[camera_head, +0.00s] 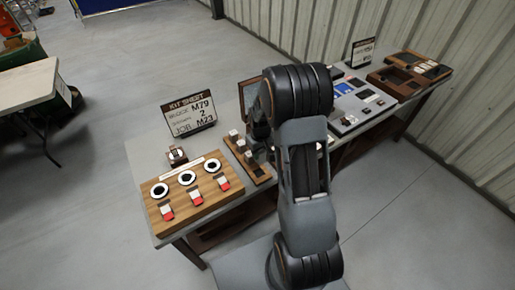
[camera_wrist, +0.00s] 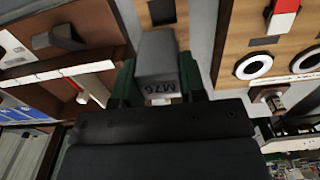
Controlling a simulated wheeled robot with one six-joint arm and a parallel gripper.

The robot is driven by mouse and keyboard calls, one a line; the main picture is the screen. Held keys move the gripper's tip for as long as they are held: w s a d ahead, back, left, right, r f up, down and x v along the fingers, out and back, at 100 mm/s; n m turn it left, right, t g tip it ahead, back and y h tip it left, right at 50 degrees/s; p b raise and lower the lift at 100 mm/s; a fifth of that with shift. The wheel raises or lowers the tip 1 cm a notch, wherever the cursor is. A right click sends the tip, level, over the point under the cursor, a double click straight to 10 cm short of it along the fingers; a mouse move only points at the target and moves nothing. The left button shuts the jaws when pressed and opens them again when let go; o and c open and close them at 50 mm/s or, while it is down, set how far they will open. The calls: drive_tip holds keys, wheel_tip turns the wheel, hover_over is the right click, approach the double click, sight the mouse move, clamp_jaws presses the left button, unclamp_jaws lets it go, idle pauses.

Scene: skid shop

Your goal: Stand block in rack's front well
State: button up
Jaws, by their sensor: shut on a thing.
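My gripper (camera_wrist: 160,88) is shut on a grey block (camera_wrist: 158,55) marked with what looks like M76, its dark green fingers on either side of it. In the wrist view the wooden rack (camera_wrist: 183,22) lies just beyond the block, with a dark square well (camera_wrist: 162,12) showing at the top edge. The block appears close to that well but not in it; the height gap is hard to tell. In the head view the rack (camera_head: 262,179) stands left of my arm, with small pale-topped blocks (camera_head: 234,135) in it. My arm partly hides the gripper there.
A wooden board (camera_head: 190,219) with white rings and red-and-white pieces lies left of the rack. A kit sheet sign (camera_head: 190,114) stands behind. Grey and brown trays (camera_head: 405,89) fill the bench's right end. A small item (camera_head: 176,155) sits behind the board.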

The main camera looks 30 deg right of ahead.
drive_tip(key=shift+a+f+b, duration=0.25)
drive_tip(key=shift+f+b, duration=0.6)
drive_tip(key=shift+f, duration=0.4)
drive_tip(key=shift+f+b, duration=1.8)
drive_tip(key=shift+f, duration=0.7)
drive_tip(key=shift+f+b, duration=0.95)
drive_tip(key=shift+b, duration=0.1)
drive_tip(key=o, duration=1.5)
drive_tip(key=shift+r+p, duration=3.1)
drive_tip(key=shift+r, duration=1.4)
